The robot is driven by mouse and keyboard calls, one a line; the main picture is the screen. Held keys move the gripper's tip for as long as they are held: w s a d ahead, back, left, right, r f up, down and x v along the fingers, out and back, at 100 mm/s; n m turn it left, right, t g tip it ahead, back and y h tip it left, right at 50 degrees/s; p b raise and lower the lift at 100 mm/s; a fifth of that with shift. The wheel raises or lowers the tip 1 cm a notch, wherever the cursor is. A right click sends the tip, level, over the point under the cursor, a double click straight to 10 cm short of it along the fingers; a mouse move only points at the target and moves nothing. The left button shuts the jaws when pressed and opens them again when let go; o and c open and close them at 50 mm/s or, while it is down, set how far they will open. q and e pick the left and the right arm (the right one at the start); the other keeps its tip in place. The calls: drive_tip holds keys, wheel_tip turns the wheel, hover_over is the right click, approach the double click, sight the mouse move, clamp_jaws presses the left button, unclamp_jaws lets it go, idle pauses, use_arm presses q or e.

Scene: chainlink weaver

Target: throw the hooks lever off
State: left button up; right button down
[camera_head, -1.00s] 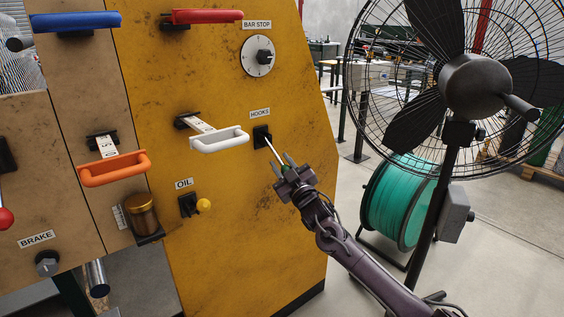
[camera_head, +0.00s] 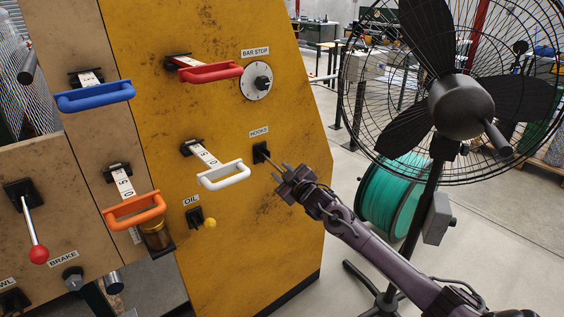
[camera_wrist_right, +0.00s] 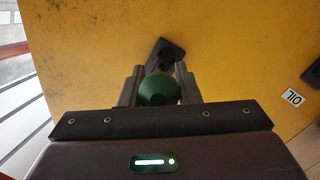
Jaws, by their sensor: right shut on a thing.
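The hooks lever is a thin handle on a black base plate (camera_head: 260,152) under the HOOKS label (camera_head: 258,132) on the yellow panel. My right gripper (camera_head: 281,170) is at the lever's end in the head view. In the right wrist view, a green knob (camera_wrist_right: 159,90) sits between the two fingers of my right gripper (camera_wrist_right: 160,84), which is shut on it. The lever's black base plate (camera_wrist_right: 167,53) shows just beyond. In the head view the knob is hidden by the gripper. My left gripper is not in view.
White (camera_head: 224,176), red (camera_head: 211,73), orange (camera_head: 134,209) and blue (camera_head: 95,97) handles stick out from the panels. The yellow OIL knob (camera_head: 209,223) is below. A large black fan (camera_head: 461,106) and a green spool (camera_head: 394,197) stand right of the panel.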

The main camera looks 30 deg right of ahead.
sight(282, 171)
wheel_tip(282, 171, up, 5)
drive_tip(key=g+p, duration=0.4)
drive_tip(key=p, duration=0.6)
drive_tip(key=shift+w+f+n, duration=0.1)
drive_tip(key=shift+f+n, duration=0.05)
drive_tip(key=shift+n, duration=0.15)
drive_tip(key=shift+w+r+p, duration=0.25)
drive_tip(key=shift+r+p, duration=0.15)
drive_tip(key=shift+r, duration=0.1)
drive_tip(key=shift+w+r+p, duration=0.2)
drive_tip(key=shift+w+r, duration=0.1)
drive_tip(key=shift+r, duration=0.2)
drive_tip(key=shift+w+r+p, duration=0.15)
drive_tip(key=shift+w+r, duration=0.1)
drive_tip(key=shift+r, duration=0.3)
drive_tip(key=c, duration=1.5)
unclamp_jaws()
drive_tip(key=o, duration=0.4)
drive_tip(key=shift+f, duration=0.25)
